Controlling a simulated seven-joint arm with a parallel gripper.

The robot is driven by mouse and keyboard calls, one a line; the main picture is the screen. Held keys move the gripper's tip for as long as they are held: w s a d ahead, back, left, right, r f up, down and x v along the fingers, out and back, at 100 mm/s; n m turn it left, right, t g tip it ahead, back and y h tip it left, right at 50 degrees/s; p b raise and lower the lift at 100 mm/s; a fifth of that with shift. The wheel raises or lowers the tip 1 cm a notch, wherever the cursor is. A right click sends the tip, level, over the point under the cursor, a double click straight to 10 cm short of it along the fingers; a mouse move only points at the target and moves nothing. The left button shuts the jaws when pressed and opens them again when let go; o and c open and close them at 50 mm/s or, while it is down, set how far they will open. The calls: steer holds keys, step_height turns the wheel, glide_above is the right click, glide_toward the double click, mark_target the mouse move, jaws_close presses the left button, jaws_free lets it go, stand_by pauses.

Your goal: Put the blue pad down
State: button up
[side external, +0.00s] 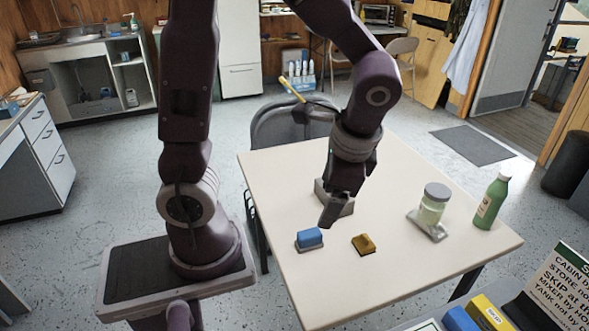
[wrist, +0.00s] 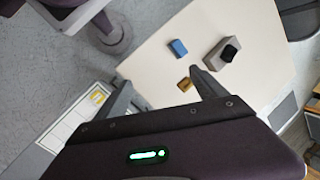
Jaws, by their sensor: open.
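The blue pad (side external: 309,238) is a small blue block on a grey-brown base, resting on the near left part of the cream table (side external: 440,266). It also shows in the wrist view (wrist: 179,47), beyond my fingers. My gripper (side external: 330,212) points down over the table, behind and to the right of the blue pad in the side view. In the wrist view its two fingers (wrist: 162,90) are spread wide with nothing held between them. The gripper is apart from the pad.
A yellow-brown block (side external: 363,245) lies right of the pad. A grey block (side external: 342,208) stands partly hidden behind my gripper; the wrist view shows a black top on it.

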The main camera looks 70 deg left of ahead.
steer(key=s+d+r+n+t+h, duration=0.3)
steer(key=s+r+n+t, duration=0.2)
steer(key=s+r, duration=0.3)
steer(key=shift+d+r+t+h, duration=0.25)
steer(key=shift+r+t+h, duration=0.2)
steer(key=shift+r, duration=0.4)
